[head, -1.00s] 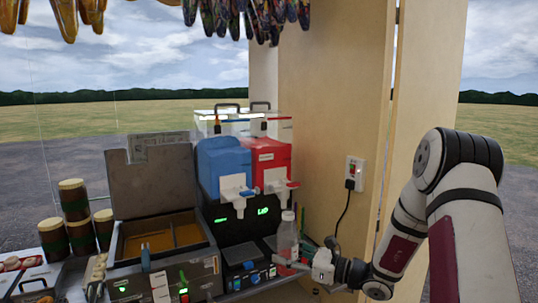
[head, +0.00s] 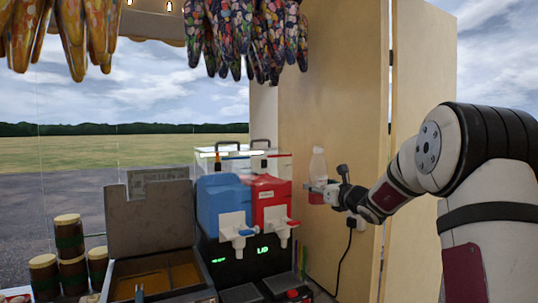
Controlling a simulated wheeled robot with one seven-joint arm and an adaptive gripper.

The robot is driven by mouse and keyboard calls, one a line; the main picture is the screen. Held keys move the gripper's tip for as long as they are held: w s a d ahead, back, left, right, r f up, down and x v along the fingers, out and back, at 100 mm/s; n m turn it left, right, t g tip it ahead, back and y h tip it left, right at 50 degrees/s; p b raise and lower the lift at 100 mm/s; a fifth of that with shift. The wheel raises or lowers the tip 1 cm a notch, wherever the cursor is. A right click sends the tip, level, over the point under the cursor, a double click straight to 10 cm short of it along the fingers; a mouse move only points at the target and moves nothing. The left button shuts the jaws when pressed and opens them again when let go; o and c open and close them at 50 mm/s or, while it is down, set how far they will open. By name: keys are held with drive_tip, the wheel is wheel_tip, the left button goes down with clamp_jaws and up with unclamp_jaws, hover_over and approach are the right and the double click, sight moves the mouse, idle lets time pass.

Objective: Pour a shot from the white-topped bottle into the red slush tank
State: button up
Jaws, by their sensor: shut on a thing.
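My gripper (head: 317,189) is shut on the white-topped bottle (head: 318,163), around its lower part. The bottle is upright, clear and pale, with some red low down near my fingers. It is in the air to the right of the red slush tank (head: 270,187), in front of the wooden wall. In the picture its upper part stands higher than the red tank. The red tank has a white tap front with a red lever. I cannot tell whether its top is open.
A blue slush tank (head: 222,203) stands directly left of the red one. The wooden wall (head: 335,90) is close behind my gripper, with a socket and black cable (head: 347,245) below. Patterned hanging items (head: 245,40) are overhead. A lidded fryer (head: 147,225) is at left.

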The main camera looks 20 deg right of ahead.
drive_tip(key=d+r+m+h, duration=0.1)
drive_tip(key=d+r+h, duration=0.1)
drive_tip(key=r, duration=0.5)
drive_tip(key=d+r+m+h, duration=0.1)
drive_tip(key=r+h, duration=0.1)
drive_tip(key=r, duration=0.5)
drive_tip(key=shift+d+r+m, duration=0.2)
drive_tip(key=shift+d+m, duration=0.1)
drive_tip(key=shift+d, duration=0.05)
drive_tip(key=shift+s, duration=0.1)
